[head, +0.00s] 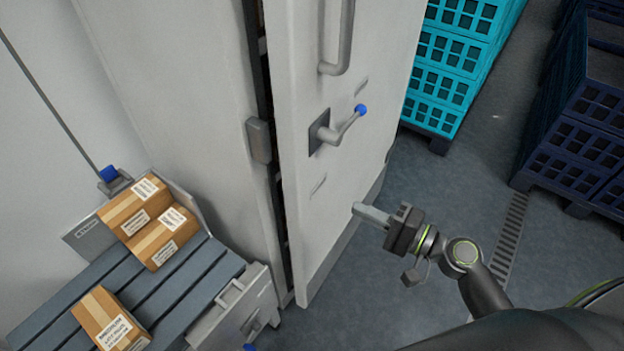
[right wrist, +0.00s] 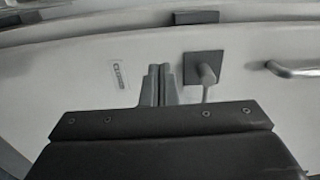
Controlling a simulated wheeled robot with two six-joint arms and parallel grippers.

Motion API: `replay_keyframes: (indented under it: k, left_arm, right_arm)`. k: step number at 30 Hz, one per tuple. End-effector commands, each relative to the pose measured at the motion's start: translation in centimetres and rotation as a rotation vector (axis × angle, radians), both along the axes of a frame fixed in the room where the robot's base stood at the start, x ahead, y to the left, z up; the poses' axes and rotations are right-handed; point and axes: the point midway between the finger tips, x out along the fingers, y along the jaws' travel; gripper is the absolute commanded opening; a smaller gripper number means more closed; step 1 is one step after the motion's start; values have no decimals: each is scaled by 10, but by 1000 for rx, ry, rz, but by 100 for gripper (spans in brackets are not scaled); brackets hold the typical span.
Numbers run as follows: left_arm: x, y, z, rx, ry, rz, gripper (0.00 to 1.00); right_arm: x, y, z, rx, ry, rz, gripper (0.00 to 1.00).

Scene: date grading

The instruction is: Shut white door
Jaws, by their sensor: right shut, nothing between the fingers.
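The white door (head: 300,60) stands slightly ajar in the head view, with a dark gap between it and the white wall at its left. It carries a grey bar handle (head: 343,40) and, below that, a lever handle (head: 335,132) with a blue knob. My right gripper (head: 357,211) is shut and empty, in front of the lower part of the door. In the right wrist view the shut fingers (right wrist: 157,85) point at the door face (right wrist: 75,75), beside the lever handle (right wrist: 205,75); I cannot tell whether they touch it. My left gripper is not seen.
A slatted grey bench (head: 165,285) with several cardboard boxes (head: 170,238) stands at the lower left, close to the door's edge. Turquoise crates (head: 440,85) stand behind the door, dark blue crates (head: 585,135) at the right. The floor between them is clear.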

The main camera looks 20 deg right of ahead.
Motion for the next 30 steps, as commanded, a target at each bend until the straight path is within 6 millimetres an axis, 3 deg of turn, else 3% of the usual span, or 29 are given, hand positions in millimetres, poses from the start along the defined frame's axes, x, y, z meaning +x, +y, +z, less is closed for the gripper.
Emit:
replay_keyframes:
  k: [5,18,30]
  left_arm:
    - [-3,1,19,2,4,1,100]
    - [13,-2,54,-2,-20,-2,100]
    - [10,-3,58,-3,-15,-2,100]
  right_arm:
    - [23,20,6,6,-1,-2,0]
    - [80,71,4,4,3,0,0]
    - [92,81,0,0,1,-1,0]
